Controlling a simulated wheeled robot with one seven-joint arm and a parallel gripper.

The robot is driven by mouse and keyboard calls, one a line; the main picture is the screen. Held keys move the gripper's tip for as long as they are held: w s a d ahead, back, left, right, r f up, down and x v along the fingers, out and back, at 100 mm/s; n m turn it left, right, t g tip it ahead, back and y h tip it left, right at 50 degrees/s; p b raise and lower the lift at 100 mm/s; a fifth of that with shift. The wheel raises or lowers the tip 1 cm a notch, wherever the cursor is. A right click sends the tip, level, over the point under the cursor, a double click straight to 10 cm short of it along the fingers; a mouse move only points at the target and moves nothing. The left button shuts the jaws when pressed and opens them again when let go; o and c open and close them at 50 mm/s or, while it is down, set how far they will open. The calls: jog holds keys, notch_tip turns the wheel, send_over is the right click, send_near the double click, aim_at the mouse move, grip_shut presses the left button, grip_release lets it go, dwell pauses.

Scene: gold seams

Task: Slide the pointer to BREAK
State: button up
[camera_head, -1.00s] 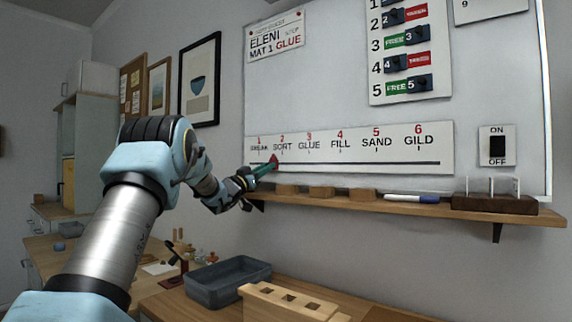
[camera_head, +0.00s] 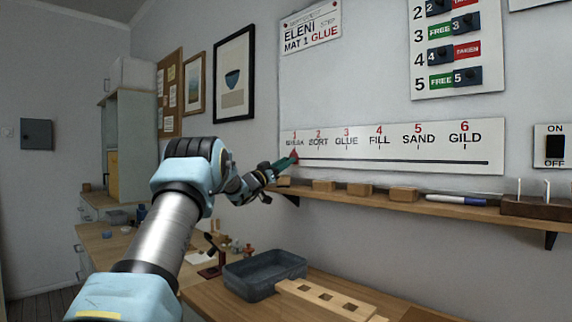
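The step strip (camera_head: 400,166) is a white board with the numbered words BREAK, SORT, GLUE, FILL, SAND and GILD above a dark slot. The red pointer (camera_head: 294,154) is at the slot's left end, under the word BREAK. My gripper (camera_head: 285,163) reaches up from the lower left, with its narrow teal end at the pointer and seeming to touch it. The fingers are too small and too much in line to show whether they grip the pointer. The pointer's lower part is hidden behind them.
A wooden ledge (camera_head: 440,207) just below the strip holds several wooden blocks, a blue-and-white marker (camera_head: 456,200) and a dark wooden holder (camera_head: 540,208). A grey bin (camera_head: 262,278) stands on the counter below. A framed picture (camera_head: 234,75) hangs left of the whiteboard.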

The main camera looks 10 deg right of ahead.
jog(key=o, duration=0.3)
jog(key=b+v, duration=0.3)
jog(key=v, duration=0.8)
jog(key=shift+b, duration=0.35)
